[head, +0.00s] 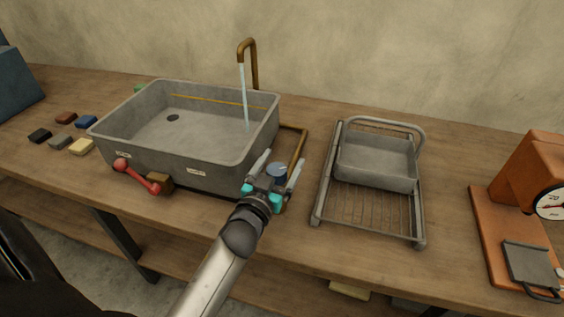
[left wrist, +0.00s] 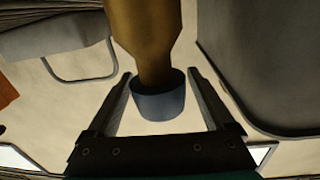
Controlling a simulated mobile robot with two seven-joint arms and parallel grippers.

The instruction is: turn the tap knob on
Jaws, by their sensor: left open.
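A grey sink basin (head: 190,172) stands on the wooden table, with a brass spout (head: 254,65) behind it. A stream of water (head: 244,98) runs from the spout into the basin. A blue knob (head: 277,170) sits right of the basin; in the left wrist view the blue knob (left wrist: 160,103) caps a brass stem (left wrist: 145,35). My left gripper (head: 281,163) is open, with one finger on each side of the knob; gaps show at both sides in the left wrist view (left wrist: 160,76). A red two-ended lever (head: 138,177) is at the basin's front. My right gripper is not in view.
A wire rack (head: 371,213) with a grey tray (head: 375,165) stands right of the knob. An orange scale (head: 505,240) is at the far right. Several small coloured blocks (head: 81,146) lie left of the basin. A brass pipe (head: 299,152) runs beside the basin.

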